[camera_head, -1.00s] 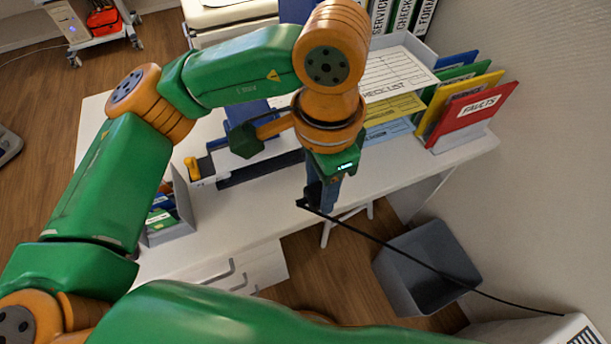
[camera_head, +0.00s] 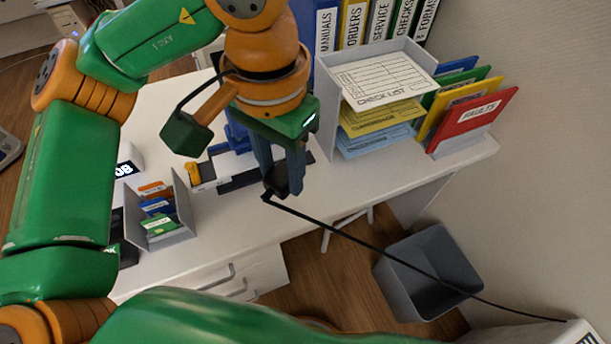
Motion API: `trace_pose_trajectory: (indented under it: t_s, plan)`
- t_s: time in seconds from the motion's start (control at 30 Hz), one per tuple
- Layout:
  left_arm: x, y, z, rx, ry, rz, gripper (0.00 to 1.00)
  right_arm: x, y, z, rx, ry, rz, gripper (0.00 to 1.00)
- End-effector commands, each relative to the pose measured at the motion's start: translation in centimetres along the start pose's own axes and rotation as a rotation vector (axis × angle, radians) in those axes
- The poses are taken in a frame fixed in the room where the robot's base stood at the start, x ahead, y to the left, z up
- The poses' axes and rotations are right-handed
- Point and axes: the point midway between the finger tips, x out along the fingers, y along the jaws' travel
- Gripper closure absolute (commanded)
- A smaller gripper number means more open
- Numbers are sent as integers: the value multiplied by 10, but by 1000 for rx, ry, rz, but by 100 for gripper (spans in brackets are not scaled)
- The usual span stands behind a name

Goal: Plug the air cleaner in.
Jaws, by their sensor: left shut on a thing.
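My left gripper (camera_head: 283,186) is shut on the black plug (camera_head: 277,180) at the end of a black cable (camera_head: 370,247). It holds the plug above the front part of the white desk. The cable runs down to the right, past the grey bin, to the air cleaner (camera_head: 580,334), a white box with a dark grille cut off at the bottom right corner. The plug's prongs are too small or hidden to make out. I cannot make out a socket. My right gripper is not in view.
The white desk (camera_head: 235,232) carries a grey card box (camera_head: 170,236), a paper tray (camera_head: 345,95) and a rack with a red folder (camera_head: 474,120). Binders (camera_head: 378,30) stand behind. A grey bin (camera_head: 425,280) stands on the floor beside the desk, near the wall (camera_head: 560,200).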

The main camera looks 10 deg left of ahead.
Motion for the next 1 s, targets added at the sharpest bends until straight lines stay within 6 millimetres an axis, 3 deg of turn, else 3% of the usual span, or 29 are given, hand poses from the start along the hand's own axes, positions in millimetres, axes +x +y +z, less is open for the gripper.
trace_pose_trajectory:
  t_s: [0.37,0.7,1.0]
  plan:
    - [-2,1,-1,-31,0,0,100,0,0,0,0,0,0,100]
    - [-2,52,-44,-338,-1,0,100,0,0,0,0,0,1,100]
    - [-2,63,-55,-419,1,0,100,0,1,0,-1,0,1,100]
